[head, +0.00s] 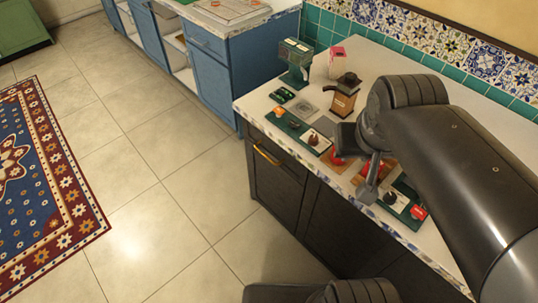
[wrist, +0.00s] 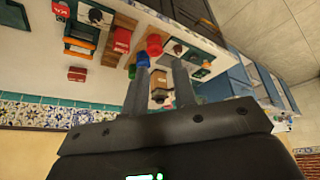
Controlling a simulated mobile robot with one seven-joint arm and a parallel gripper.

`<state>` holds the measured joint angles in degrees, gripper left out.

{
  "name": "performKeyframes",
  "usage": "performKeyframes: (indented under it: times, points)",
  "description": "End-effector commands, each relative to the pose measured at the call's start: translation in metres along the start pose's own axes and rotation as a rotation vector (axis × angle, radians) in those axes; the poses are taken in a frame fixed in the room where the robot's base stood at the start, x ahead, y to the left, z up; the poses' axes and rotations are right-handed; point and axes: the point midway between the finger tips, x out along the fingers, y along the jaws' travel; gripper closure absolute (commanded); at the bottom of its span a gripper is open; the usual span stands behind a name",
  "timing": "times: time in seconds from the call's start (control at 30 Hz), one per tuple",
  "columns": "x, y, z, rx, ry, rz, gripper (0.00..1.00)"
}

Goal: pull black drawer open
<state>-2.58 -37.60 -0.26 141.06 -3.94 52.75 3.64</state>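The black drawer (head: 280,166) is at the top left of the dark cabinet under the white counter in the head view. It has a brass bar handle (head: 266,155) and its front looks flush with the cabinet. My gripper (head: 368,180) is above the counter, right of the handle and well apart from it. In the wrist view its two fingers (wrist: 160,82) are spread with a gap between them, and nothing is held.
The counter (head: 262,104) carries several small items, including a green tray (head: 290,130), a brown grinder-like object (head: 344,95) and a green machine (head: 296,62). A blue cabinet (head: 212,80) stands to the left. The tiled floor (head: 170,190) before the drawer is clear. A patterned rug (head: 50,190) lies far left.

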Motion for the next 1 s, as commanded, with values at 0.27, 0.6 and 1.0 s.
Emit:
performKeyframes:
  times: [0.27, 0.6, 1.0]
  points:
    - [0.040, -0.005, -0.034, -0.058, -0.167, 0.115, 0.75]
    - [0.099, -0.024, -0.073, -0.152, -0.299, 0.305, 0.75]
    - [0.183, -0.068, -0.110, -0.300, -0.345, 0.563, 0.75]
